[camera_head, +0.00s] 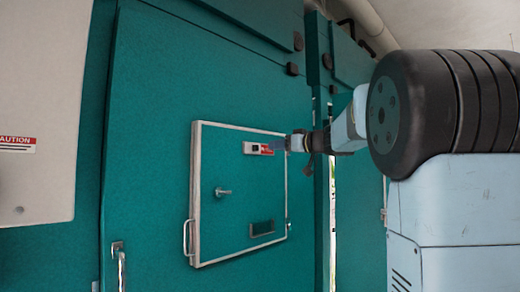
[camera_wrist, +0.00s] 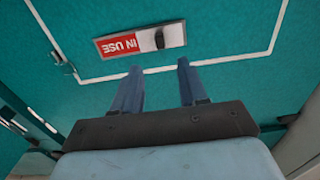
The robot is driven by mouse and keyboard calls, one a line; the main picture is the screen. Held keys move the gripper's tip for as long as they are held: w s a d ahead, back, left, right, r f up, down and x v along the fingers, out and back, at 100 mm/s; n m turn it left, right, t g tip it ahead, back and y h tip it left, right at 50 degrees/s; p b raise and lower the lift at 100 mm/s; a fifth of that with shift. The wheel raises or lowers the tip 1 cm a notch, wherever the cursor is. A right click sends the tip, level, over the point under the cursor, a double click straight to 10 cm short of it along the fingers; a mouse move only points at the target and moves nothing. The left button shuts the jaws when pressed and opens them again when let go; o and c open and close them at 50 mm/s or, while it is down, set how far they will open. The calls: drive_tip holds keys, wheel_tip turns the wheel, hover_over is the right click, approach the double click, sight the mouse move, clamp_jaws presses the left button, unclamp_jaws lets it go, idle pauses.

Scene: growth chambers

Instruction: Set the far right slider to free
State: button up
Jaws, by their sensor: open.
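The slider plate (camera_head: 249,147) sits near the top right of a white-framed hatch on the teal chamber door. It also shows in the wrist view (camera_wrist: 175,34), where the red "IN USE" label is uncovered and the dark slider knob (camera_wrist: 159,39) stands to its right. My gripper (camera_wrist: 158,68) is open and empty, with its two fingers pointing at the plate. The fingertips look just short of the plate in the wrist view; contact cannot be told. In the head view, my gripper (camera_head: 284,143) is at the plate's right end and partly overlaps it.
The hatch (camera_head: 225,215) has a knob (camera_head: 222,192), a handle (camera_head: 187,238) at its left edge and a small dark slot (camera_head: 262,228). A pale panel with a caution label (camera_head: 17,143) is at the far left. Door latches stand right of the hatch.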

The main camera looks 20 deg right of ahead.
sight(258, 148)
drive_tip(key=x, duration=0.9)
drive_tip(key=shift+w, duration=0.15)
clamp_jaws()
idle(0.5)
